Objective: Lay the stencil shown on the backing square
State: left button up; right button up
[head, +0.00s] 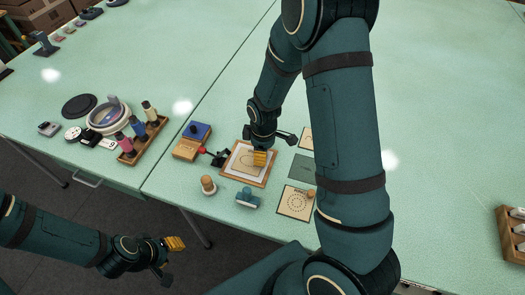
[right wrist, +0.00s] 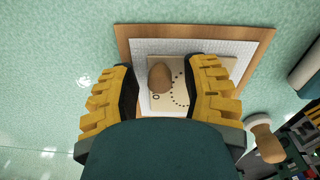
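The white backing square (head: 237,172) lies on a wooden board in the head view. It also shows in the right wrist view (right wrist: 143,50). A tan stencil (right wrist: 196,74) with a ring of dark dots and a brown wooden knob (right wrist: 160,78) lies over the backing square, turned slightly against it. Whether it lies fully flat is hard to tell. My right gripper (right wrist: 168,92) is open, with its yellow fingers apart on either side of the stencil and clear of the knob. My left gripper (head: 174,245) hangs off the table's front edge, empty; its finger opening is unclear.
Right of the board lie a dotted-circle card (head: 293,204) and a grey-green square (head: 301,167). A wooden-knobbed stamp (head: 208,186) and a blue tool (head: 247,198) stand in front. A blue-topped box (head: 196,132) and a bottle rack (head: 130,155) sit left.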

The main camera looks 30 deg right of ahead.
notch_tip(320, 180, up, 12)
jog(key=shift+s, duration=0.3)
dwell(0.3)
dwell(0.4)
